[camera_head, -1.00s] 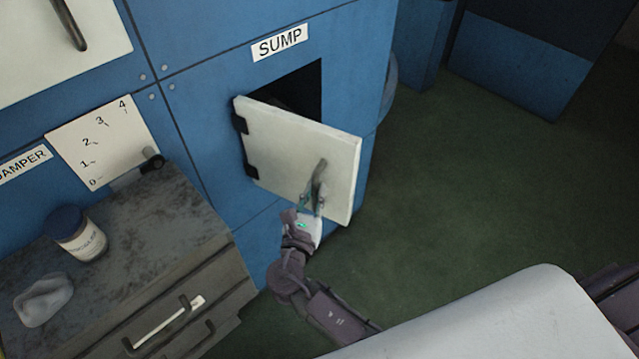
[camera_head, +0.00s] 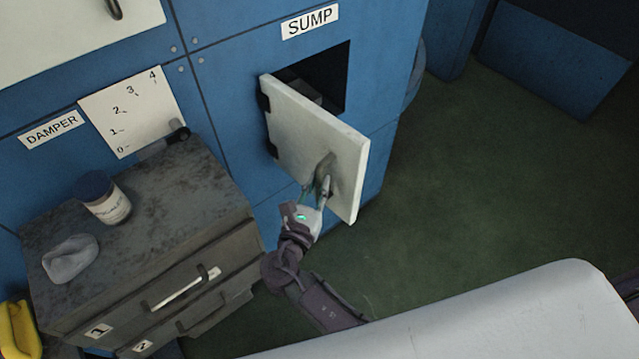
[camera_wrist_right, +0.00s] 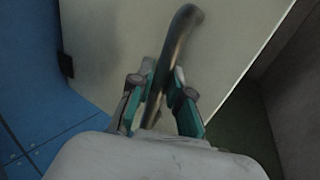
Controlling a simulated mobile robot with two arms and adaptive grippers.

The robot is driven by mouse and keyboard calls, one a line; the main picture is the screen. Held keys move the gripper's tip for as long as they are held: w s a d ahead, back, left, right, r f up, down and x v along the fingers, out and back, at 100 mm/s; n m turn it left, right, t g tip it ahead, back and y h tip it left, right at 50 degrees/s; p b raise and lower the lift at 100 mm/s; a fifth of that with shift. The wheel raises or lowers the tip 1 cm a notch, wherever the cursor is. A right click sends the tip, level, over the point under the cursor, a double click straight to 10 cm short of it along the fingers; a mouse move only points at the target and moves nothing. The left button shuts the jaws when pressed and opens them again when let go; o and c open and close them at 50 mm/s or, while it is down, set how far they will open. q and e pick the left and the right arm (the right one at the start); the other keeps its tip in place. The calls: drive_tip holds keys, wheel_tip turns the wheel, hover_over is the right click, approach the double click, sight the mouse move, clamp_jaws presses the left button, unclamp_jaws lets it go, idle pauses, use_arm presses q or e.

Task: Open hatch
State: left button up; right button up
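The cream hatch (camera_head: 310,135) under the SUMP label (camera_head: 310,21) stands partly open, hinged on its left side, with a dark opening (camera_head: 330,75) behind it. My right gripper (camera_head: 322,186) is at the hatch's metal handle. In the right wrist view the handle (camera_wrist_right: 178,40) runs between the two fingers (camera_wrist_right: 163,100). The fingers look closed around it, though a small gap shows beside the bar, so firm contact is hard to judge. Inside the opening a greyish object shows faintly. My left gripper is not in view.
A grey drawer cabinet (camera_head: 140,215) stands at left, with a jar (camera_head: 103,197) and a crumpled pale item (camera_head: 70,258) on top. A DAMPER lever (camera_head: 178,130) is on the blue wall above. Green floor (camera_head: 450,180) is clear at right.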

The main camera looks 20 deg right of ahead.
drive_tip(key=o, duration=0.4)
drive_tip(key=shift+w+a, duration=0.15)
drive_tip(key=shift+w, duration=0.05)
drive_tip(key=shift+c, duration=0.2)
drive_tip(key=shift+s, duration=0.1)
drive_tip(key=v, duration=0.7)
drive_tip(key=shift+s, duration=0.15)
drive_tip(key=shift+a+f, duration=0.1)
